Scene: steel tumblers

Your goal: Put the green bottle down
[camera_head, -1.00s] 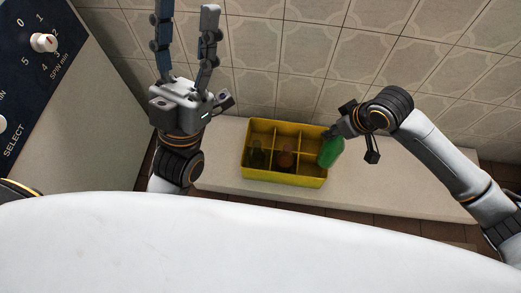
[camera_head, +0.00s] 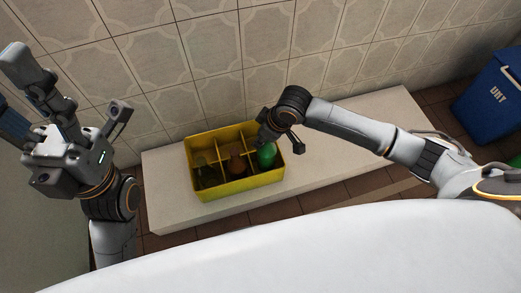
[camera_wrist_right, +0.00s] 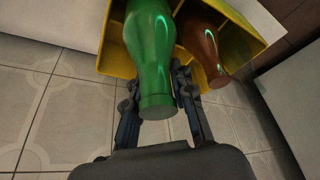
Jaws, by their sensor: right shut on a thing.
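The green bottle (camera_head: 266,156) is at the right end of the yellow crate (camera_head: 240,187). My right gripper (camera_head: 266,141) is shut on its neck. In the right wrist view the green bottle (camera_wrist_right: 150,45) runs between the fingers of the right gripper (camera_wrist_right: 156,88), its lower part within the crate's (camera_wrist_right: 113,55) right front compartment. Whether its base touches the crate floor is hidden. My left gripper (camera_head: 10,88) is raised at the far left, fingers apart and empty, partly cut off by the picture edge.
A brown bottle (camera_head: 237,166) stands in the compartment beside the green one, and a dark olive bottle (camera_head: 204,174) in the left one. The crate is on a pale ledge (camera_head: 340,155) against a tiled wall. A blue bin (camera_head: 490,100) stands at the right.

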